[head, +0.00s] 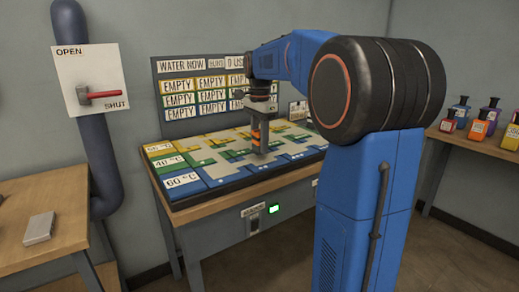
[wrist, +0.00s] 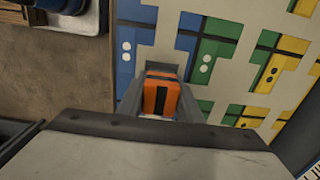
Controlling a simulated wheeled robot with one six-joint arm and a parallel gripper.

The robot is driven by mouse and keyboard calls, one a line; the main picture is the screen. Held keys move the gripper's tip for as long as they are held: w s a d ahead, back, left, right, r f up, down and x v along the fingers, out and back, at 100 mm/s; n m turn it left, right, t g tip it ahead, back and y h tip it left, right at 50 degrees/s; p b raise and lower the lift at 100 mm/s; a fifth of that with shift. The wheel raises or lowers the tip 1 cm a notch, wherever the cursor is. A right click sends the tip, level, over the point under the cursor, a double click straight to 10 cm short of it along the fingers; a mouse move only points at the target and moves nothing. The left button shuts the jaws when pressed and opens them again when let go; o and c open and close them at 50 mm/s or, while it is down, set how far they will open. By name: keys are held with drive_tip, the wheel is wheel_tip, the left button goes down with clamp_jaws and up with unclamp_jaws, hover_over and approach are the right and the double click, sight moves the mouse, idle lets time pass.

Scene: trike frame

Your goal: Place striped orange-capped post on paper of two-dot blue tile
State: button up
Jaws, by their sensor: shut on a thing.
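My gripper (wrist: 159,95) is shut on the post (wrist: 160,92), whose orange cap with a dark stripe shows between the fingers in the wrist view. In the head view my gripper (head: 257,135) points down over the middle front of the tile board, with the orange (head: 256,138) showing at its fingers. The post's lower end is hidden in the wrist view, so I cannot tell whether it touches the board. A blue tile (wrist: 126,70) with two white dots and pale paper lies just beyond the cap, up and left of it.
Green tiles (wrist: 206,48) and yellow tiles (wrist: 265,85) lie to the right. The board (head: 181,203) rests on a wooden bench below a panel of EMPTY signs (head: 178,101). Coloured bottles (head: 479,128) stand on a right shelf. A red-handled lever (head: 103,95) is on the left.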

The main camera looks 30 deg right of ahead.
drive_tip(key=shift+f, duration=1.05)
drive_tip(key=shift+f, duration=0.1)
drive_tip(key=o, duration=1.2)
wheel_tip(320, 180, up, 12)
drive_tip(key=shift+r, duration=0.1)
